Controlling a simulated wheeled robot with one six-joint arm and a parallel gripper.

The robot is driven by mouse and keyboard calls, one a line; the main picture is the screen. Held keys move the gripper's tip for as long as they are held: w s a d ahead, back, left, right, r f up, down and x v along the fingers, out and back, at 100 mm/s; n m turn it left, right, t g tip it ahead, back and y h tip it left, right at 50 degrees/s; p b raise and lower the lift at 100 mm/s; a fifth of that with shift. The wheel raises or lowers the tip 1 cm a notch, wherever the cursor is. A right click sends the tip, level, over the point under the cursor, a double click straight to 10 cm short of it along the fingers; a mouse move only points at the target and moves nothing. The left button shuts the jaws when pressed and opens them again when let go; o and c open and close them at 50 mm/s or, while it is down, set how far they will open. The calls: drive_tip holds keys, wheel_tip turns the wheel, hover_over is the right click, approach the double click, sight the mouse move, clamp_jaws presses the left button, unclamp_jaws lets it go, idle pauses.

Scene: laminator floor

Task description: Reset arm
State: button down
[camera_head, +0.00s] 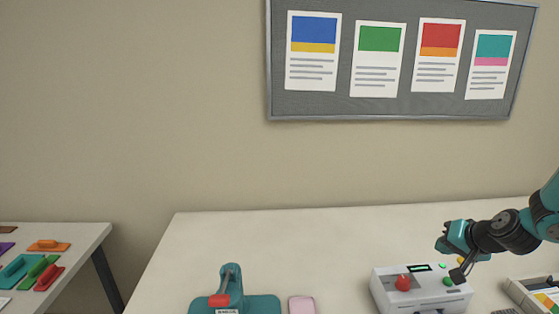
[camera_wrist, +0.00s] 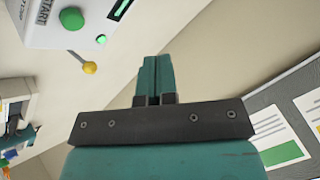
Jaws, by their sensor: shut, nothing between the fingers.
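My gripper (camera_head: 452,238) is at the right of the head view, raised above the back of the white machine (camera_head: 385,291). In the wrist view my gripper's two teal fingers (camera_wrist: 154,68) are pressed together with nothing between them. The machine, with its green START button (camera_wrist: 71,18), a lit green light and a lever with a yellow ball (camera_wrist: 89,67), is at the upper left of the wrist view, apart from the fingers. In the head view the machine also has a red button (camera_head: 403,283), and my arm hides part of the lever area.
A teal press-like tool (camera_head: 230,300) and a pink card (camera_head: 301,305) lie on the white table (camera_head: 230,235). A tray (camera_head: 535,294) stands at the far right. Coloured pieces lie on a side table (camera_head: 85,237) at left. A poster board (camera_head: 430,108) hangs on the wall.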

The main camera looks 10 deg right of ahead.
drive_tip(key=s+a+r+n+g+y, duration=0.1)
drive_tip(key=s+a+r+n, duration=0.25)
drive_tip(key=a, duration=0.45)
drive_tip(key=s+a+r+n+g+y, duration=0.15)
drive_tip(key=a+r, duration=0.25)
drive_tip(key=a, duration=0.4)
drive_tip(key=s+a+r+n+g+y, duration=0.1)
drive_tip(key=s+a+r+n+g, duration=0.2)
drive_tip(key=a, duration=0.4)
drive_tip(key=s+a+r+n+g, duration=0.1)
drive_tip(key=s+a+r+n, duration=0.1)
drive_tip(key=s, duration=0.7)
drive_tip(key=s+a+r+n+g+b, duration=0.1)
drive_tip(key=s+a+r+n+g, duration=0.1)
drive_tip(key=s+a, duration=0.4)
drive_tip(key=s+r+n+h, duration=0.1)
drive_tip(key=s+n, duration=0.1)
drive_tip(key=s, duration=0.1)
drive_tip(key=shift+s+a+r, duration=0.25)
drive_tip(key=shift+a+r, duration=0.05)
drive_tip(key=shift+a, duration=0.1)
